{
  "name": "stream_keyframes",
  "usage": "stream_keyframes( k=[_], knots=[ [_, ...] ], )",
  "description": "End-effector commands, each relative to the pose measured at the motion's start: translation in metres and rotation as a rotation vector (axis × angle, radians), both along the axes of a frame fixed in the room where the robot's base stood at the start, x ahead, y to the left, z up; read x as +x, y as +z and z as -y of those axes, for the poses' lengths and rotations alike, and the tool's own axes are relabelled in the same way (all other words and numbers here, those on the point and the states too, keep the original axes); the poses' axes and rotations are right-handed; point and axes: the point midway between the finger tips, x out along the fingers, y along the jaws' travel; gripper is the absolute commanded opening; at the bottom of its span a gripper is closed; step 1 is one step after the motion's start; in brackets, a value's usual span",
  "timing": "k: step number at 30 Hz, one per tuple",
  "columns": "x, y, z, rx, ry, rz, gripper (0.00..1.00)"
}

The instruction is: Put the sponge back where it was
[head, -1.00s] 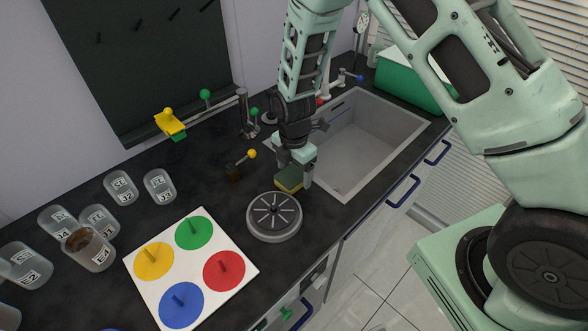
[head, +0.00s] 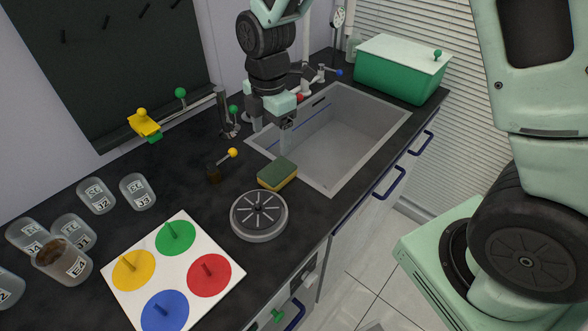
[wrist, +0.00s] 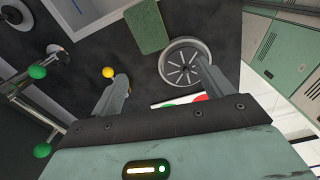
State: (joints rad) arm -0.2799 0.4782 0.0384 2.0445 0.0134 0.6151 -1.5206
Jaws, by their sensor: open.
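The sponge (head: 277,174), green on top and yellow below, lies flat on the dark counter between the sink's near-left rim and a round grey disc. Its green face also shows in the wrist view (wrist: 147,27). My gripper (head: 269,138) is open and empty, raised above the counter near the sink's left corner, behind the sponge and apart from it. In the wrist view the two fingers (wrist: 164,88) are spread wide, with the sponge beyond them.
The sink (head: 350,135) is right of the sponge. The grey disc (head: 259,214) stands close in front of it. A white board with coloured discs (head: 232,291), several labelled jars (head: 64,263) and a green box (head: 398,75) stand around.

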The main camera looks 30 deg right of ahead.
Motion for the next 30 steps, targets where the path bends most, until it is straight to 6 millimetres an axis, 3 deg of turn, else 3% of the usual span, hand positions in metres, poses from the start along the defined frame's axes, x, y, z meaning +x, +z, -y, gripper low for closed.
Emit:
stream_keyframes(
  k=[3,7,12,16,21,30],
  knots=[
    [-0.043,0.027,-0.025,0.031,-0.188,-0.009,0.79],
    [-0.097,0.051,-0.045,0.049,-0.434,-0.030,0.79],
    [-0.168,0.071,-0.054,0.046,-0.748,-0.049,0.79],
    [-0.210,0.077,-0.052,0.035,-0.949,-0.051,0.79],
    [-0.239,0.078,-0.045,0.024,-1.107,-0.044,0.79],
    [-0.246,0.078,-0.044,0.020,-1.150,-0.042,0.79]
  ],
)
